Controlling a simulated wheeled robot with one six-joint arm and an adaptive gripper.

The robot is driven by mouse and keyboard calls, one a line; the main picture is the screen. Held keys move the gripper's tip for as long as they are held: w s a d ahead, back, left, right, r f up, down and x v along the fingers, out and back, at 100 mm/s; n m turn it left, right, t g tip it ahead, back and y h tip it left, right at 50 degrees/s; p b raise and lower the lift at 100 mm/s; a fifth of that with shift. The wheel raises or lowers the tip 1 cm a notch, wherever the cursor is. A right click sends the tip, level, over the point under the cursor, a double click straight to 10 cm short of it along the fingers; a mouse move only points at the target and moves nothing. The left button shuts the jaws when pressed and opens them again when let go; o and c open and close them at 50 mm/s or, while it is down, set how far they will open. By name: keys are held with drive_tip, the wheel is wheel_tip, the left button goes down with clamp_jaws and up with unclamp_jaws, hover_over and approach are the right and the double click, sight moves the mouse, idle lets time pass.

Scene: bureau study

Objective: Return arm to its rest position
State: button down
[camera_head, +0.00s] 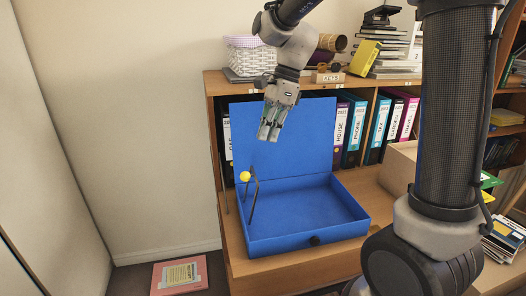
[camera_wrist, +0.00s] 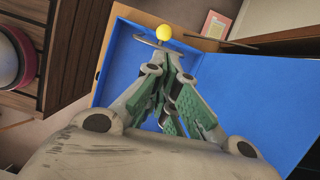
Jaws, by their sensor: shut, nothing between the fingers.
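My gripper (camera_head: 268,135) hangs in the air in front of the raised lid of a blue box (camera_head: 305,213), above the box's left part. Its fingers are shut with nothing between them. The box stands open and its inside looks empty. In the wrist view my gripper (camera_wrist: 172,125) points toward the blue box (camera_wrist: 245,95). A yellow ball (camera_head: 245,176) on a thin dark curved rod shows at the box's left side. The ball also shows beyond the fingertips in the wrist view (camera_wrist: 163,32).
The box stands on a wooden desk (camera_head: 275,272). Behind it, a shelf holds several binders (camera_head: 357,130); a white basket (camera_head: 249,56) and stacked books (camera_head: 388,60) stand on top. A cardboard box (camera_head: 398,168) is at right. A pink folder (camera_head: 180,274) lies on the floor.

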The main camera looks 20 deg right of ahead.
wheel_tip(320, 180, up, 5)
drive_tip(key=s+d+f+n+t+h, duration=0.2)
drive_tip(key=s+d+n+t, duration=0.3)
drive_tip(key=s+d+n, duration=1.2)
drive_tip(key=s+d+h, duration=0.1)
drive_tip(key=s, duration=0.2)
drive_tip(key=shift+s+h, duration=0.4)
drive_tip(key=shift+d, duration=0.1)
